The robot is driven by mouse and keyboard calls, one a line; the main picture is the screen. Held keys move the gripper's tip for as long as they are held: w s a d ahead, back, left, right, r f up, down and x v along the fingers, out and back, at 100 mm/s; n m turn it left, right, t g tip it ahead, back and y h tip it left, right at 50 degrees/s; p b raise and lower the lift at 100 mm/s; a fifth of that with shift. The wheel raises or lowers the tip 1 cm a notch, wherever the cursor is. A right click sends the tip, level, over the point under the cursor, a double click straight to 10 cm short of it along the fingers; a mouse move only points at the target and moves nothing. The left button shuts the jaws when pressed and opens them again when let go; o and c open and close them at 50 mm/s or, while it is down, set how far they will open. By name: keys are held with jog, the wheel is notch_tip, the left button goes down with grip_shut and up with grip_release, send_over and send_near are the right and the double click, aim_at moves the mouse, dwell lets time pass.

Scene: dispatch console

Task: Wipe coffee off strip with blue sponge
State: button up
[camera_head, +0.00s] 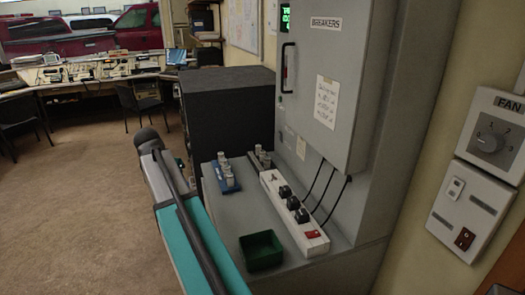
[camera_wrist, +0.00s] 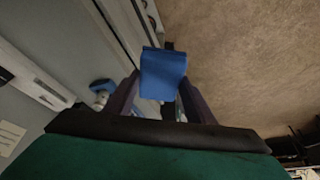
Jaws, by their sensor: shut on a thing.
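In the wrist view my gripper (camera_wrist: 160,94) is shut on the blue sponge (camera_wrist: 163,73), which sits between its two dark fingers. The sponge appears off the cabinet's edge, with the floor behind it. The white power strip (camera_head: 311,236) lies on the grey cabinet top in the head view, with several black plugs and a red switch. Part of a white strip (camera_wrist: 37,77) also shows at left in the wrist view, apart from the sponge. I cannot make out coffee on the strip. The head view shows my arm left of the cabinet, but not the fingers or sponge clearly.
A green tray (camera_head: 262,247) stands on the cabinet top (camera_head: 235,215) near its front. A blue holder (camera_head: 227,184) with metal cylinders stands behind it. The grey breaker box (camera_head: 345,90) overhangs the strip's back, with black cords hanging down. Open carpet lies left.

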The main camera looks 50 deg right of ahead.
jog(key=s+d+r+m+g+p, duration=0.1)
jog(key=s+d+m, duration=0.3)
jog(key=d, duration=0.6)
jog(key=s+d+r+m+g+p, duration=0.2)
jog(key=s+d+m+p, duration=0.2)
jog(key=s+d, duration=0.3)
jog(key=s+d+r+m+g+p, duration=0.1)
jog(key=s+d+m, duration=0.4)
jog(key=d, duration=0.8)
jog(key=shift+s+d+r+g+y+p, duration=0.3)
jog(key=shift+s+d+r+g+p, duration=0.1)
jog(key=shift+p, duration=0.25)
jog(key=shift+f, duration=0.1)
